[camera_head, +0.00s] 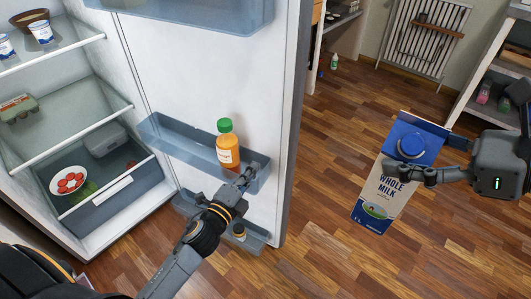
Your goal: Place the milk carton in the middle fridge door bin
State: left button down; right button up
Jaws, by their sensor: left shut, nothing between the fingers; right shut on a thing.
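The milk carton (378,193), blue and tan with "WHOLE MILK" on it, is at the right of the head view. My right gripper (408,165) is shut on it near its blue top and holds it in the air, tilted, well to the right of the fridge door. The middle door bin (182,148) is translucent blue and holds a juice bottle (228,147) with a green cap. My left gripper (248,177) is shut and empty at the right end of that bin; I cannot tell whether it touches it.
The open fridge door (215,75) also has an upper bin (225,12) and a lower bin (252,240) with a small bottle. Fridge shelves at left hold yogurt cups (42,32), an egg carton (18,108) and a bowl of tomatoes (68,181). Wooden floor (325,240) lies between door and carton.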

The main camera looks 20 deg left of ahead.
aim_at(270, 147)
pick_arm(q)
jog(key=w, duration=0.5)
jog(key=w+d, duration=0.1)
jog(key=w, duration=0.1)
jog(key=shift+w, duration=0.3)
